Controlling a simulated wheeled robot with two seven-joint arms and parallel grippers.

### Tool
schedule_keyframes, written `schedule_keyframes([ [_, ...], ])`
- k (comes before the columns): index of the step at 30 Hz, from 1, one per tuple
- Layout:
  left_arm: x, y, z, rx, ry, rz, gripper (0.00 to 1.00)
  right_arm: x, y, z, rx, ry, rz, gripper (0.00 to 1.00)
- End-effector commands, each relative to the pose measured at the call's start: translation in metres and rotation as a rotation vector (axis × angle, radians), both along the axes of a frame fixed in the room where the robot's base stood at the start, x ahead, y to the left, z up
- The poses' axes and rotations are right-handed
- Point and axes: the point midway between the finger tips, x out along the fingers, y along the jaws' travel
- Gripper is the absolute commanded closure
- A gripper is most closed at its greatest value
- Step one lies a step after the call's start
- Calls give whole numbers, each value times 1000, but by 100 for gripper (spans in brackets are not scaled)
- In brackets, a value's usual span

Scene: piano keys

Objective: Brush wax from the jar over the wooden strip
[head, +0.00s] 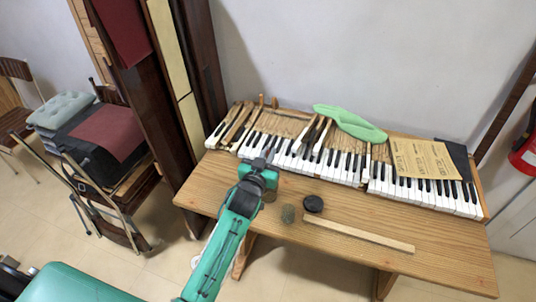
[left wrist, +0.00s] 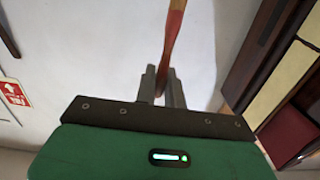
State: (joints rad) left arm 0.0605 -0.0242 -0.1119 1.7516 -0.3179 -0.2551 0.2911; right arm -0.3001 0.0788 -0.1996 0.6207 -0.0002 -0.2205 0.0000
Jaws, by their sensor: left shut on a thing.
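A long pale wooden strip (head: 358,233) lies on the front part of the wooden table. To its left are a small dark olive round thing (head: 288,213), which looks like the jar, and a black round disc (head: 313,203), perhaps its lid. My left gripper (head: 266,160) is above the table's left part, left of the jar. In the left wrist view it is shut on a reddish-brown wooden handle (left wrist: 172,40), apparently the brush's. The bristles cannot be made out. My right gripper is out of view.
A piano keyboard (head: 350,168) with loose keys lies along the back of the table (head: 440,262). Chairs stand at the left. The table front right is clear.

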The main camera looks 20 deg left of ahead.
Motion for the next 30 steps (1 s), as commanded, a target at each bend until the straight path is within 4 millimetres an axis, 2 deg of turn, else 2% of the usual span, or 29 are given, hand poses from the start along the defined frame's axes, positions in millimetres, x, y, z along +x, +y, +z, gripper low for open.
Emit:
schedule_keyframes([
  [30,0,0,-10,0,0,0,100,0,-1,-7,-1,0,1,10],
])
